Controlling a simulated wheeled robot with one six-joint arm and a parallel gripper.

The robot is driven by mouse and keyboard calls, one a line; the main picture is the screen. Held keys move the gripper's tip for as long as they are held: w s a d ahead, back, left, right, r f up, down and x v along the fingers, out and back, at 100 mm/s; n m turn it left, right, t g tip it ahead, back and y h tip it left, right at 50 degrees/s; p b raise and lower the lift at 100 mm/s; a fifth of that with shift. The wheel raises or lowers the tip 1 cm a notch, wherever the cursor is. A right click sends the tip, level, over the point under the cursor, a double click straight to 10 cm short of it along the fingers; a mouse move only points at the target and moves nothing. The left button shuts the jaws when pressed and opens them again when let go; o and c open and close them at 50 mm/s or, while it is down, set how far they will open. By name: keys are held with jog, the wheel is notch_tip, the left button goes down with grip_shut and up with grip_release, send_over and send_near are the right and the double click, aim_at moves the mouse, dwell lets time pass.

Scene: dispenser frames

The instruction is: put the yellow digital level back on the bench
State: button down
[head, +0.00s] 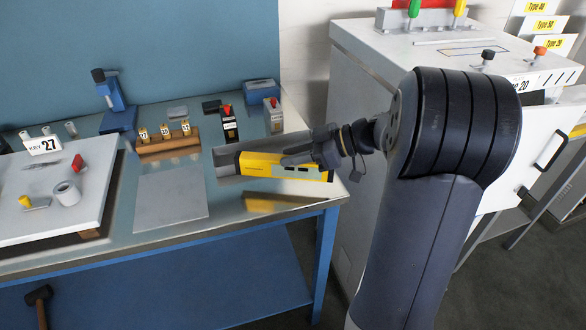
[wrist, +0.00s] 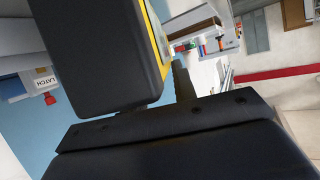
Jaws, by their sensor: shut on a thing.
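The yellow digital level (head: 262,168), a long bar with a small display window, is in my gripper (head: 302,156) over the right end of the bench (head: 185,225).
Behind the level stand two small labelled boxes (head: 229,127) and a wooden rack (head: 168,145) with yellow-tagged items. A grey mat (head: 171,198) lies left of the level. A white board (head: 50,205) with parts is further left. A white cabinet (head: 360,130) stands at right.

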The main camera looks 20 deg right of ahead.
aim_at(294, 168)
jog(key=shift+f, duration=1.9)
jog(key=shift+f, duration=0.15)
jog(key=c, duration=1.1)
grip_release()
jog(key=shift+r, duration=0.25)
jog(key=b+v, duration=0.1)
jog(key=v, duration=1.1)
jog(key=shift+f, duration=0.15)
